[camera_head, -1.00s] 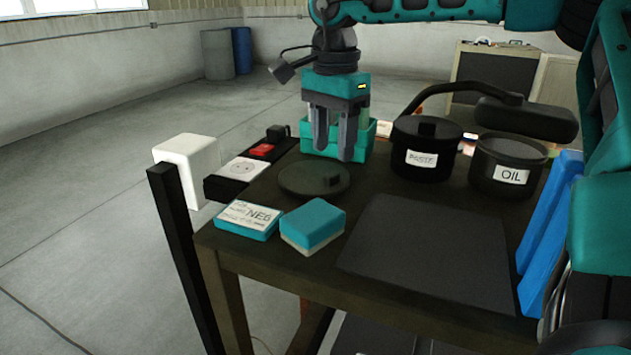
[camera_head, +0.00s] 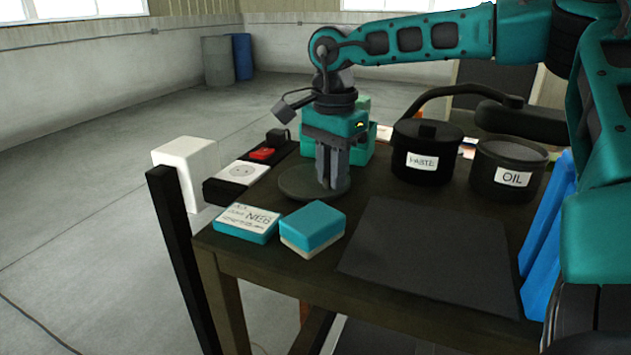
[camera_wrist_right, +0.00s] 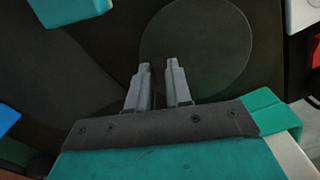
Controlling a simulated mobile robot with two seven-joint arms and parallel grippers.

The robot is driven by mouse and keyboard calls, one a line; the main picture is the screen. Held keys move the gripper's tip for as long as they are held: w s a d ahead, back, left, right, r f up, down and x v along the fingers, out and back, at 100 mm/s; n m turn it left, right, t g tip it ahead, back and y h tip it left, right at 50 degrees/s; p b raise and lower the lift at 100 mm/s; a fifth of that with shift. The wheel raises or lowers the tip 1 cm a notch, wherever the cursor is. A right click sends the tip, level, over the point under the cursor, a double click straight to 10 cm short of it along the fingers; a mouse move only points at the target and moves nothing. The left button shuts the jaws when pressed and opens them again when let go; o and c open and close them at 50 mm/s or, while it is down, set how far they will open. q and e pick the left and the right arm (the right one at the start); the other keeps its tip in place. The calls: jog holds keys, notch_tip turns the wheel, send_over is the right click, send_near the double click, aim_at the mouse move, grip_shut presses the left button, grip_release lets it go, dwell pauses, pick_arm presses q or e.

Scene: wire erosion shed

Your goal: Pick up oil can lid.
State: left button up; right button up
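The oil can lid (camera_head: 298,181), a flat dark disc, lies on the table behind the blue-and-cream sponge-like block. Its broad round face also shows in the right wrist view (camera_wrist_right: 205,45). My right gripper (camera_head: 333,186) points down at the lid's right part, where the small knob is now hidden by the fingers. The open-topped can marked OIL (camera_head: 509,178) stands at the right. My left gripper is not in view.
A lidded PASTE pot (camera_head: 424,165) stands left of the oil can. A NEB box (camera_head: 246,223) and the blue-and-cream block (camera_head: 312,228) lie near the front edge. A teal container (camera_head: 362,150) is behind my gripper. A dark mat (camera_head: 430,255) leaves flat, clear room.

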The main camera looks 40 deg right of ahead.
grip_shut()
jog(key=shift+r, duration=0.15)
